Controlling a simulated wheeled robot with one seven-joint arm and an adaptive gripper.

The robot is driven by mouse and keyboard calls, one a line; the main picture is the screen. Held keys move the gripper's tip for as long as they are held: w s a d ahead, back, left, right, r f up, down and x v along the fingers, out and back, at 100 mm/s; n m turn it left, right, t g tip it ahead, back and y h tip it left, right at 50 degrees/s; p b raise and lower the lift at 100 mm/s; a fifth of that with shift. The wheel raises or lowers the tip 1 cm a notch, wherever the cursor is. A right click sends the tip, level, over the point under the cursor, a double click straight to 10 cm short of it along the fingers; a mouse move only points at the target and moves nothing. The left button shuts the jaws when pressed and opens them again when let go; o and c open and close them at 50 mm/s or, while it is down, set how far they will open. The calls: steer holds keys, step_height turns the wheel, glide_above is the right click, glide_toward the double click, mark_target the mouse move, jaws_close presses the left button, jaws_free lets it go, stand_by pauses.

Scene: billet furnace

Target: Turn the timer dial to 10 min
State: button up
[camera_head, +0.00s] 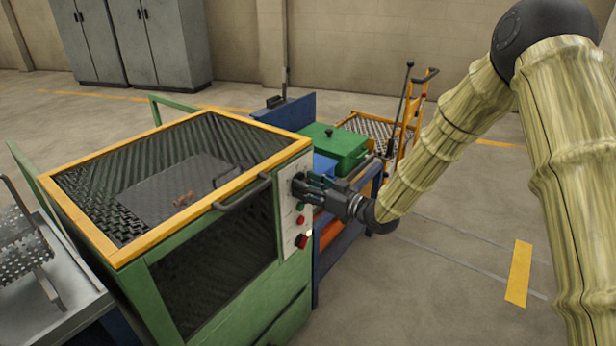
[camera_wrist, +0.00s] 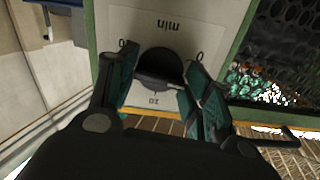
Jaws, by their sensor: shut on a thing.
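The furnace (camera_head: 140,262) is a green cabinet with a yellow-edged mesh top. Its pale control panel (camera_head: 290,222) is on the right end of the front. My gripper (camera_head: 303,184) is at the upper part of this panel and hides the timer dial in the head view. In the wrist view the dark round timer dial (camera_wrist: 160,63) sits between the two fingers of my gripper (camera_wrist: 164,70), which is shut on it. The panel there shows "min" upside down above the dial and a small marking like "10" below it. The dial's pointer cannot be made out.
Below my gripper the panel has a green button (camera_head: 300,206), a red button (camera_head: 300,220) and a red knob (camera_head: 302,241). A dark handle (camera_head: 242,193) juts out to the left. A green box (camera_head: 335,146) stands on a blue bench behind.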

steer(key=shift+m+p, duration=3.65)
steer(key=shift+m, duration=4.45)
steer(key=o, duration=1)
